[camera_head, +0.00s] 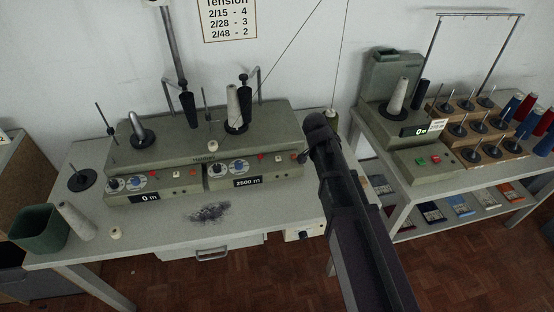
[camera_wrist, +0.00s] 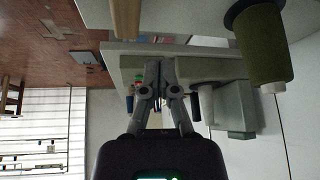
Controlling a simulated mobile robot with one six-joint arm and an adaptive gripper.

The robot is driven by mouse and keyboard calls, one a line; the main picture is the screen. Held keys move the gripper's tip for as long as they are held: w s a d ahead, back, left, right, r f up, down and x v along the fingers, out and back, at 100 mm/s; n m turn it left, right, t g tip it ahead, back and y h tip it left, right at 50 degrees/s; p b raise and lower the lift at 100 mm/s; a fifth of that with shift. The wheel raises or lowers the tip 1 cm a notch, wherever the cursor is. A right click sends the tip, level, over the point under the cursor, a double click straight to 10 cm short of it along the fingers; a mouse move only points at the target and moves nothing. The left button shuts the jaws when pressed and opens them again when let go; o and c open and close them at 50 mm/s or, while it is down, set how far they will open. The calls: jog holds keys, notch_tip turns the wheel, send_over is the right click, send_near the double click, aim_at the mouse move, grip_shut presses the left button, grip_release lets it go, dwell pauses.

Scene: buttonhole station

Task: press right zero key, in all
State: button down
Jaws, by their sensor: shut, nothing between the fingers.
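The green-grey winding machine (camera_head: 203,145) stands on the left table with two control panels. The left panel's display (camera_head: 148,198) reads 0 m. The right panel's display (camera_head: 248,182) reads 2500 m. Small red and pale keys (camera_head: 278,158) sit above and right of that display; which one is the zero key is too small to read. My arm crosses the head view just right of this panel, and I cannot make out the fingertips there. In the wrist view my gripper (camera_wrist: 162,65) is shut and empty, with the second station beyond its fingers.
A second table (camera_head: 408,210) at the right carries a green machine (camera_head: 388,118) with a 0 display and a wooden rack of spools. A green bin (camera_head: 40,230) and white cone stand at the left table's left end. An olive thread cone (camera_wrist: 262,48) shows in the wrist view.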

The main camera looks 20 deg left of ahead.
aim_at(277, 158)
jog(key=w+a+r+m+t+b, duration=0.1)
jog(key=a+r+m+t, duration=0.1)
jog(key=a, duration=1.8)
jog(key=m+t, duration=0.1)
jog(key=m, duration=0.1)
jog(key=shift+w+a+m+t, duration=0.2)
jog(key=shift+w+m+t, duration=0.1)
jog(key=shift+t, duration=0.1)
jog(key=shift+f, duration=0.2)
notch_tip(277, 158, down, 8)
jog(key=b, duration=0.9)
jog(key=shift+f, duration=0.25)
jog(key=shift+f, duration=0.1)
jog(key=shift+f+b, duration=0.3)
jog(key=shift+b, duration=0.1)
